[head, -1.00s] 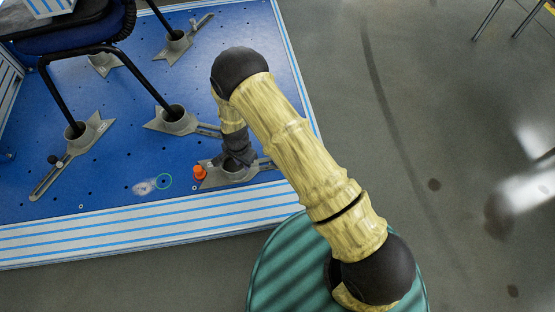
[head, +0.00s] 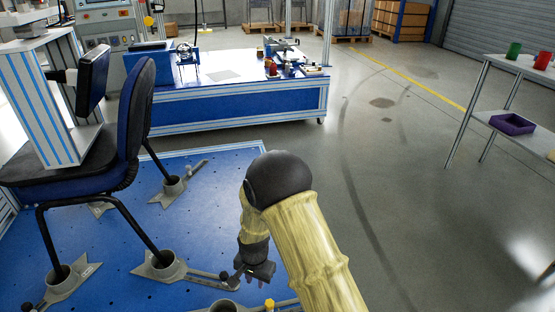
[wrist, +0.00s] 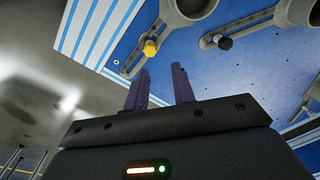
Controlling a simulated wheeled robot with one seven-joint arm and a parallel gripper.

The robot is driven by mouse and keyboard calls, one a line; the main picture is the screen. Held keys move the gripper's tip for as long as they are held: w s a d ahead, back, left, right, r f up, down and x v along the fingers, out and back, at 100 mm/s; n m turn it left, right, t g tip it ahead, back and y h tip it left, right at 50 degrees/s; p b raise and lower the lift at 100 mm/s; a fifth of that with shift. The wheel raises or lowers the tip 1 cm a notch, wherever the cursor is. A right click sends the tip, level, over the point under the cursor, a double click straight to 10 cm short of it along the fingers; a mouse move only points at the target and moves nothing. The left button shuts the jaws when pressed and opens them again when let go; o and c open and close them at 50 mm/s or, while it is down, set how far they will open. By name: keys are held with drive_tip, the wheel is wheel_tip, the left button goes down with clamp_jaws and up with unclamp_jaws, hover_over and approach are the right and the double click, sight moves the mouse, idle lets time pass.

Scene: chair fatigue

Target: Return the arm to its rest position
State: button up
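My arm with bamboo-like covers reaches over the blue perforated platform (head: 215,225). My gripper (head: 258,277) hangs low near the platform's front clamps in the head view, where its fingers are hard to make out. In the wrist view my gripper (wrist: 160,78) has two dark fingers apart with nothing between them. A yellow knob (wrist: 150,47) on a grey clamp foot (wrist: 178,18) lies beyond the left finger. The knob also shows at the bottom of the head view (head: 270,303).
A dark blue chair (head: 128,125) stands on the platform at left, its legs in grey clamp cups (head: 172,265). A blue-sided workbench (head: 240,100) is behind. A shelf table with a purple tray (head: 512,124) stands at right. Grey floor (head: 400,200) between is clear.

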drive_tip(key=s+d+r+n+t+p, duration=0.1)
drive_tip(key=d+r+p, duration=0.1)
drive_tip(key=d+r, duration=0.55)
drive_tip(key=s+d+r+n+p, duration=0.15)
drive_tip(key=d+r, duration=0.25)
drive_tip(key=r, duration=0.6)
drive_tip(key=s+d+r+n+t+p, duration=0.15)
drive_tip(key=s+d+r+p, duration=0.35)
drive_tip(key=s+d+r, duration=0.7)
wheel_tip(320, 180, up, 38)
drive_tip(key=w+a+p, duration=0.1)
drive_tip(key=w+p, duration=0.1)
drive_tip(key=p, duration=3.5)
drive_tip(key=shift+a+r+n, duration=0.15)
drive_tip(key=shift+a+n, duration=0.15)
drive_tip(key=shift+g, duration=0.25)
